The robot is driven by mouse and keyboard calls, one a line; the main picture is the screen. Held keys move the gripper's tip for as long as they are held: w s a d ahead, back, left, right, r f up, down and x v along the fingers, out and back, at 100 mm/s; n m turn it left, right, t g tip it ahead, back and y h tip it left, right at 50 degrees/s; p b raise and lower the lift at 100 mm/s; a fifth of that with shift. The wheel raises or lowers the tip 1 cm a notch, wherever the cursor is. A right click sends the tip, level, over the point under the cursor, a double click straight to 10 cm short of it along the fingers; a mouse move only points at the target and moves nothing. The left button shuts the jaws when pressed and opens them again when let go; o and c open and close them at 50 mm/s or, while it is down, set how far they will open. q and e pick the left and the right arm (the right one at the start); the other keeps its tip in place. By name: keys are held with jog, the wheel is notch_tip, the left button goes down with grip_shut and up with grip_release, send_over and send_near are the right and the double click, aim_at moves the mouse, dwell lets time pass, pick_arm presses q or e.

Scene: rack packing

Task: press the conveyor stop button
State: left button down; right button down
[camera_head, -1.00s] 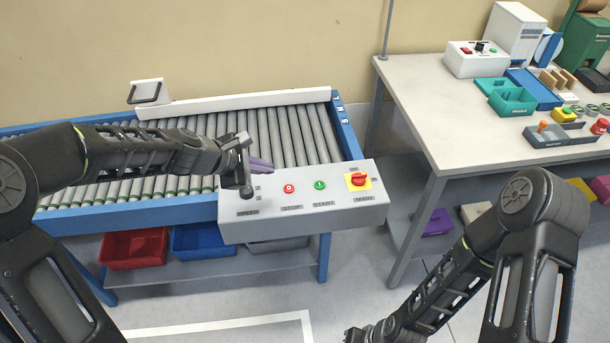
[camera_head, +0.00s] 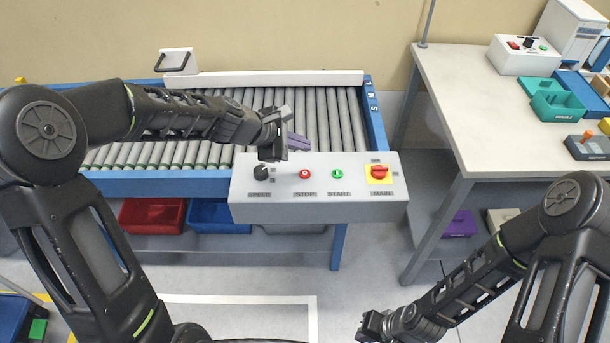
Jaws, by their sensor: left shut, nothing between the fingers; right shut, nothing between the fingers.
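The red stop button (camera_head: 305,174) sits on the front control panel (camera_head: 350,205) of the roller conveyor (camera_head: 330,120), above the label STOP. The green start button (camera_head: 337,174) is to its right. My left gripper (camera_head: 302,143) is shut and empty. In the picture it lies just above and slightly left of the stop button, over the panel's back edge, apart from the button. Its height above the panel is hard to tell. My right gripper (camera_head: 366,326) is low at the bottom of the picture, below the panel and far from the buttons; it is shut.
A black speed knob (camera_head: 261,173) and a red main switch on a yellow plate (camera_head: 379,172) flank the buttons. Red (camera_head: 153,215) and blue (camera_head: 215,214) bins sit under the conveyor. A workbench (camera_head: 470,100) stands at the right, with a grey control box (camera_head: 525,55).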

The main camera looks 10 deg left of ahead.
aim_at(301, 175)
pick_arm(q)
jog(key=shift+f+b, duration=2.85)
jog(key=shift+f, duration=0.75)
jog(key=shift+f+b, duration=0.4)
jog(key=shift+b, duration=0.05)
jog(key=shift+f+b, duration=0.4)
jog(key=shift+r, duration=0.1)
jog(key=shift+r+p, duration=0.75)
